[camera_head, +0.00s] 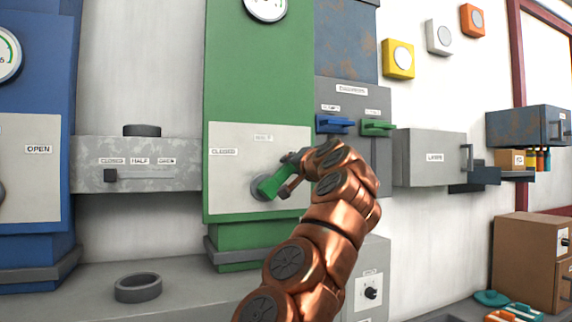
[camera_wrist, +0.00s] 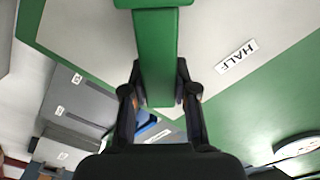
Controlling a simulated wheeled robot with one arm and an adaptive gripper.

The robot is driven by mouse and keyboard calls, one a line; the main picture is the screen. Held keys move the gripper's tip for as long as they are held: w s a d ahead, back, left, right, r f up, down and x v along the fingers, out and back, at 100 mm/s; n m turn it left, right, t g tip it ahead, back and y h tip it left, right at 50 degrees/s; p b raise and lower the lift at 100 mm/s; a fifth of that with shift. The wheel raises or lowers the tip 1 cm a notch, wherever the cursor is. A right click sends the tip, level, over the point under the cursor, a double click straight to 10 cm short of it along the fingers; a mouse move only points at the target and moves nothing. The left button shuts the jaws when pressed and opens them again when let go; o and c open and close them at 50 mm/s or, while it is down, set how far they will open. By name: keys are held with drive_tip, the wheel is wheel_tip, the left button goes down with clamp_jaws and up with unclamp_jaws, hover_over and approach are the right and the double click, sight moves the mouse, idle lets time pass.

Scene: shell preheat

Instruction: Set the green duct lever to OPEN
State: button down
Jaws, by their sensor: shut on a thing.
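The green duct lever (camera_head: 271,186) sits on a grey hub on the pale plate (camera_head: 231,190) of the green duct. It slants up and to the right. A CLOSED label (camera_head: 223,151) is at the plate's left and a HALF label (camera_head: 263,138) at its top. The lever points to the right of HALF. No OPEN label shows on this plate; my arm covers its right side. My gripper (camera_head: 289,176) is shut on the lever's outer end. In the wrist view, the fingers flank the green lever (camera_wrist: 156,60), with the HALF label (camera_wrist: 236,56) to one side.
A grey panel with a blue handle (camera_head: 335,124) and a green handle (camera_head: 378,128) is close to the right of the duct, behind my arm. A grey box (camera_head: 430,158) is further right. A grey ring (camera_head: 138,288) lies on the ledge below, left.

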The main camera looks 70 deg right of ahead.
drive_tip(key=c, duration=0.9)
unclamp_jaws()
drive_tip(key=shift+s+a, duration=0.1)
drive_tip(key=shift+v, duration=5.9)
